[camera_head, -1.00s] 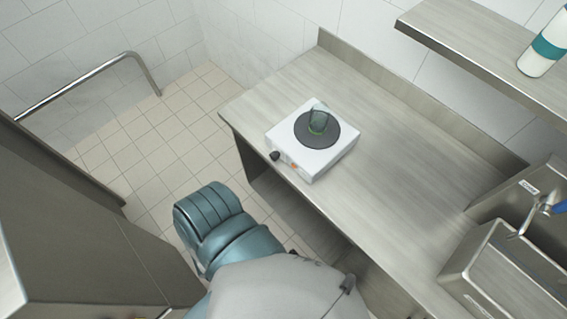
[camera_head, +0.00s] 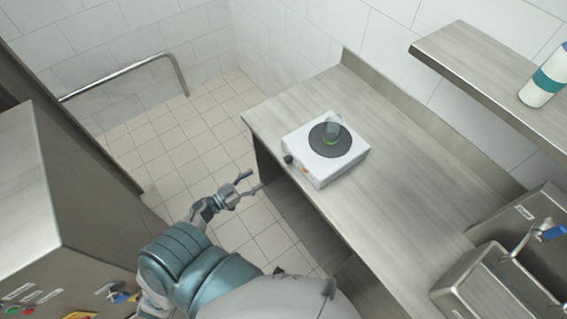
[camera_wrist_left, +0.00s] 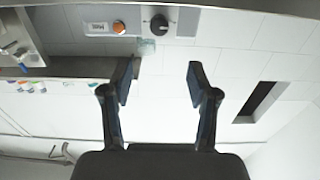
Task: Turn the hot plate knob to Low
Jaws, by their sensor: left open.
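The white hot plate (camera_head: 350,160) sits on the steel counter, with a dark round heating disc. Its black knob (camera_head: 288,159) is on the front face at the left. In the left wrist view the knob (camera_wrist_left: 160,24) shows at the top with a pale pointer mark; I cannot read its setting. My left gripper (camera_head: 253,182) is open and empty, in front of the counter edge, left of and lower in the picture than the knob, apart from it. Its spread fingers show in the wrist view (camera_wrist_left: 162,82). My right gripper is not in view.
A glass cup (camera_head: 332,128) stands on the heating disc. An orange light (camera_wrist_left: 119,27) is beside the knob. The steel counter (camera_head: 400,190) is clear around the plate. A steel cabinet (camera_head: 60,190) stands at left.

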